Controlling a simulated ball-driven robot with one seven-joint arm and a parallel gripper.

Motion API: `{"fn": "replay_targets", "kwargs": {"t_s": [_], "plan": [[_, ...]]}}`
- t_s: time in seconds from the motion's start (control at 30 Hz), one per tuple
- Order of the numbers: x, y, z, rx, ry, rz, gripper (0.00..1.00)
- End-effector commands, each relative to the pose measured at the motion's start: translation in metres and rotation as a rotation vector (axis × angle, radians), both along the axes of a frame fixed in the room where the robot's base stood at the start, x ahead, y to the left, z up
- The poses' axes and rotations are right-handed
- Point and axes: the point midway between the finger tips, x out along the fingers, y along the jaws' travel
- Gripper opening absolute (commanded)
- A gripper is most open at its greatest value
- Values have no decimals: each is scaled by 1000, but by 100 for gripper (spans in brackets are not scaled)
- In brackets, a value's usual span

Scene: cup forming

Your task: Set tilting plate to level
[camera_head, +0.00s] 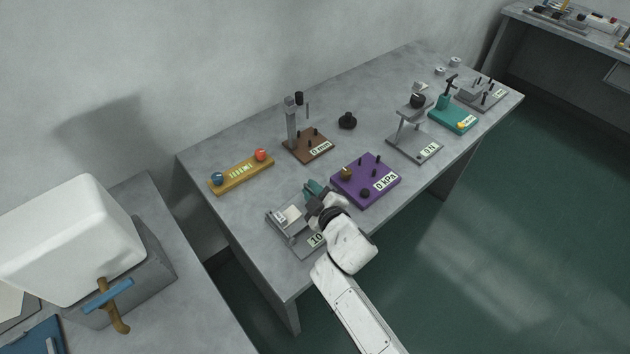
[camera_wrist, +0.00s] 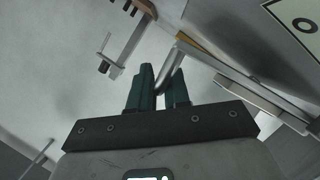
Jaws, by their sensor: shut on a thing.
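The grey device (camera_head: 276,218) with a pale block on it and a label reading "10" (camera_head: 316,240) stands at the near left of the table; it seems to be the tilting plate. My gripper (camera_head: 315,188) is at its right side, and my wrist hides part of it. In the wrist view, the dark green fingers (camera_wrist: 159,92) are shut on a thin metal rod (camera_wrist: 169,67). The rod runs up towards a slanted grey plate (camera_wrist: 225,65) with a brown edge. A white label with a "0" (camera_wrist: 305,25) shows at the top right.
A purple base (camera_head: 350,190) reading "0 kPa" stands close right of my gripper. A yellow bar (camera_head: 240,174) with two balls and a brown stand (camera_head: 307,146) are behind. More devices stand at the far right. Bare table (camera_head: 225,215) lies to the left.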

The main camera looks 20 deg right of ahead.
Motion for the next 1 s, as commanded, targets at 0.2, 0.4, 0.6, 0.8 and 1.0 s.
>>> {"fn": "replay_targets", "kwargs": {"t_s": [0.2, 0.4, 0.6, 0.8, 1.0], "plan": [[2, -7, -19, -5, -2, -4, 0], [2, -7, -19, -6, -1, -2, 0], [2, -7, -19, -6, -1, -3, 23], [2, -7, -18, -6, -2, -3, 23], [-15, -8, -13, -6, -3, -3, 23]]}}
